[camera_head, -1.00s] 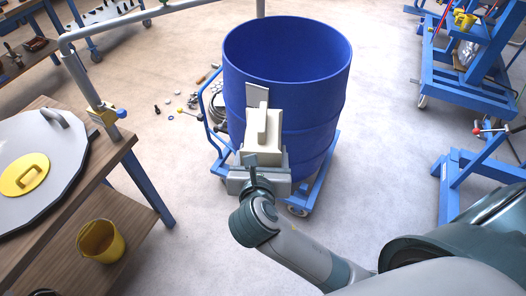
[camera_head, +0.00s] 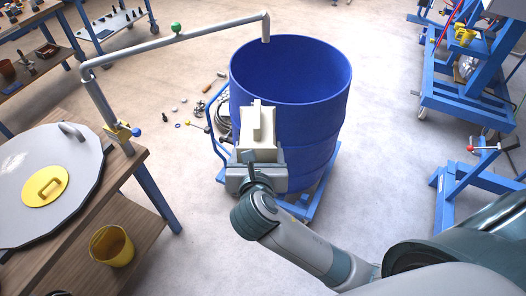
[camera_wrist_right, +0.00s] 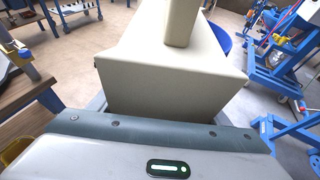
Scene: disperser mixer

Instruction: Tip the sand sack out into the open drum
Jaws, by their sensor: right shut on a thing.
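The blue open drum (camera_head: 315,125) stands upright in the middle of the head view, its inside facing up and empty as far as I can see. My right gripper (camera_head: 255,166) is in front of its near left side. It is shut on a cream, box-like thing with a narrow raised part, which I take to be the sand sack (camera_head: 257,146). The sack's top edge overlaps the drum's near rim in the picture; I cannot tell whether they touch. The sack (camera_wrist_right: 170,80) fills the middle of the right wrist view. My fingertips are hidden. My left gripper is not in view.
A table (camera_head: 150,157) at left bears a round grey lid (camera_head: 95,165) with a yellow centre. A grey pipe arm (camera_head: 190,36) reaches from it over the drum's far rim. A yellow bucket (camera_head: 112,247) sits lower. Blue frames (camera_head: 448,200) stand at right, with clear floor between.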

